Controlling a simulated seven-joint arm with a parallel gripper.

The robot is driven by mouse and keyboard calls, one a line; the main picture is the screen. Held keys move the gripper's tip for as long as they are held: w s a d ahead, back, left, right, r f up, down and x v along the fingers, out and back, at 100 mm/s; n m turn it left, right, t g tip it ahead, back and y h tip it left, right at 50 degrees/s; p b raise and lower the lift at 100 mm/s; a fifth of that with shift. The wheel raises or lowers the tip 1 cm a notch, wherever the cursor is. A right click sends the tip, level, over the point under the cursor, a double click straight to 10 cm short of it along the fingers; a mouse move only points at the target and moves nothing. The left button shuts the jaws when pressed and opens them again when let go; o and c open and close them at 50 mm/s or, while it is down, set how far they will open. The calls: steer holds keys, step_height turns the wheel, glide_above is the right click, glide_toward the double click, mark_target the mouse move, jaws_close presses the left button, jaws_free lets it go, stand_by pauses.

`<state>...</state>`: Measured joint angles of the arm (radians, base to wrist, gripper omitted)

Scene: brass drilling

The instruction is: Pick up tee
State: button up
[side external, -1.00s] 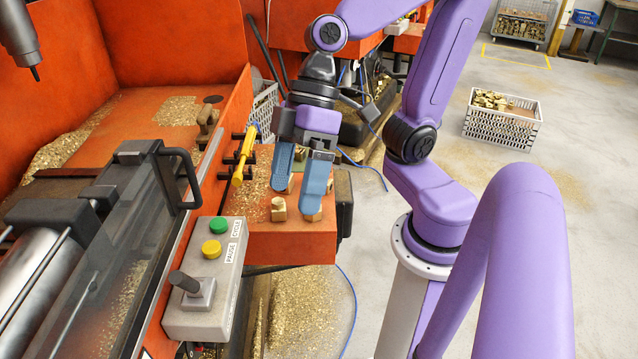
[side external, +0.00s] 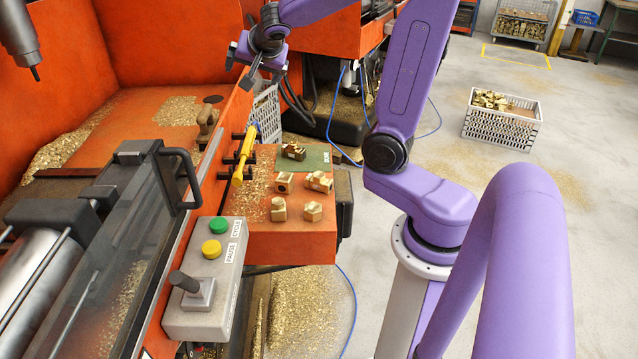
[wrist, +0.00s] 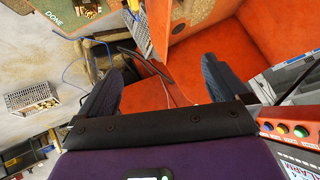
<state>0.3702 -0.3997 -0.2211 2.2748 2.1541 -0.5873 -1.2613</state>
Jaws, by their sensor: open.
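Several small brass fittings stand on the orange ledge in the side view: a front left one (side external: 278,208), a front right one (side external: 312,211), a back left one (side external: 284,182) and a back right one (side external: 319,181). They are too small to tell surely which is a tee. Another brass piece (side external: 293,151) lies on the green mat (side external: 318,158). My gripper (side external: 243,66) is raised above and behind the ledge, near the orange machine wall, well apart from the fittings. In the wrist view my gripper (wrist: 165,65) has its two blue fingers wide apart with nothing between them.
A yellow-handled tool (side external: 243,156) hangs on the rack left of the ledge. A control box (side external: 205,280) with green and yellow buttons stands in front. A white crate (side external: 502,122) of brass parts is on the floor. The orange machine wall (wrist: 205,45) fills the wrist view's middle.

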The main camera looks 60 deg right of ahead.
steer(key=s+d+f+m+g, duration=0.3)
steer(key=s+d+g, duration=0.1)
steer(key=s+g, duration=0.15)
steer(key=m+g+y, duration=0.1)
steer(key=m+g, duration=0.1)
steer(key=g, duration=0.1)
glide_above(317, 176)
steer(key=a, duration=0.6)
step_height(317, 176, down, 15)
steer(key=shift+t, duration=0.25)
steer(key=shift+a+x, duration=0.2)
steer(key=shift+x, duration=4.15)
steer(key=shift+a+x, duration=0.2)
steer(key=shift+x, duration=4.15)
steer(key=shift+f, duration=0.15)
steer(key=c, duration=1.5)
steer(key=shift+o, duration=0.2)
